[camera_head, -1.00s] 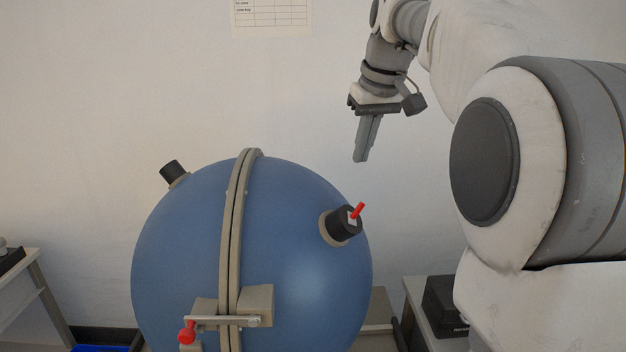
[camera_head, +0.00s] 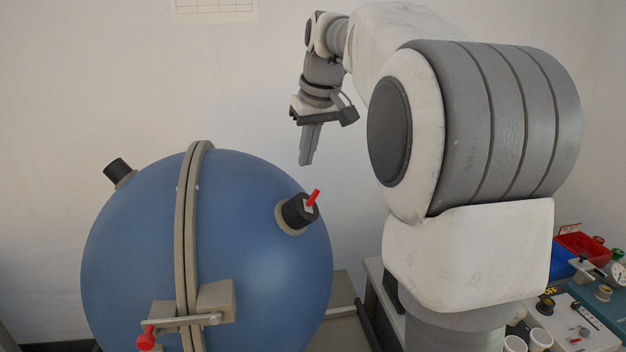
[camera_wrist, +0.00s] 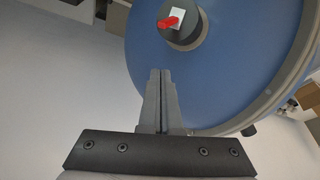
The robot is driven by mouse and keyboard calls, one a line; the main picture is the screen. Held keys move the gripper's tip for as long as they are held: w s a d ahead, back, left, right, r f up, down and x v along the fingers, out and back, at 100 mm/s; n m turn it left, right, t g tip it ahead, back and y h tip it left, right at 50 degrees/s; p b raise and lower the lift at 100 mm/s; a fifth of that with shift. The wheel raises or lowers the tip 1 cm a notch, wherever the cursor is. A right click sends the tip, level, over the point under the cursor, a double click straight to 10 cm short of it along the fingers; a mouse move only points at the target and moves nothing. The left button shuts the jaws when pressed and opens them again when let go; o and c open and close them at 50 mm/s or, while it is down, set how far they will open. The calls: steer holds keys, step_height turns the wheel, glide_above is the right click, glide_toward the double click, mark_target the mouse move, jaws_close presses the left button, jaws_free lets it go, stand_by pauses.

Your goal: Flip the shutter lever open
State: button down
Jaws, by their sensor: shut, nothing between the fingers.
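The red shutter lever (camera_head: 313,198) sticks up at a tilt from a black cylindrical port (camera_head: 296,213) on the upper right of the blue sphere (camera_head: 250,260). In the wrist view the red lever (camera_wrist: 168,22) lies on a pale plate at the end of the black port (camera_wrist: 186,38). My gripper (camera_head: 305,163) points down, above the port and apart from it. It is shut and empty. In the wrist view my gripper's fingertips (camera_wrist: 160,72) are together, below the lever in the picture, with the blue sphere behind them.
A beige flange band (camera_head: 188,235) rings the sphere, with a latch bar and red knob (camera_head: 146,338) at its front. Another black port (camera_head: 118,170) sits at the upper left. A bench at right holds a red bin (camera_head: 580,240) and instruments. The space around my gripper is clear.

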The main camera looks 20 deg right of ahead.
mark_target(313, 198)
steer(key=shift+s+d+f, duration=0.1)
steer(key=shift+s+f, duration=0.3)
steer(key=shift+f, duration=0.35)
steer(key=shift+s+f, duration=0.4)
steer(key=shift+f, duration=0.4)
steer(key=shift+s+d+f, duration=0.1)
steer(key=shift+s+f, duration=0.3)
steer(key=shift+f, duration=0.35)
steer(key=shift+s+a+b, duration=0.1)
steer(key=shift+s+b, duration=0.05)
steer(key=shift+b, duration=0.15)
